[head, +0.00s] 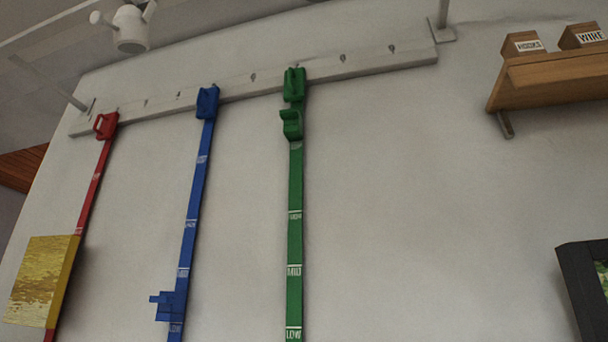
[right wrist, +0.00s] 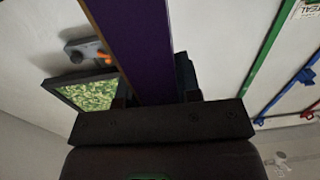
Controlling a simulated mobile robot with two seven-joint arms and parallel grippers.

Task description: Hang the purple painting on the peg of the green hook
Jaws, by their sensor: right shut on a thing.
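The purple painting (right wrist: 135,40) is in the right wrist view, seen edge-on as a broad purple side with a brownish edge. My right gripper (right wrist: 154,92) is shut on it; its dark fingers stand on either side. The green hook (head: 291,124) sits high on the green strap (head: 295,240) in the head view, just below the green hanger (head: 293,83) on the rail. Its peg looks empty. The green strap also shows at right in the right wrist view (right wrist: 272,50). Neither gripper nor the purple painting shows in the head view.
A yellow painting (head: 42,280) hangs at the red strap (head: 94,185). The blue strap (head: 190,230) carries a low blue hook (head: 168,304). A wooden shelf (head: 550,82) and a dark-framed picture (head: 578,285) are at right.

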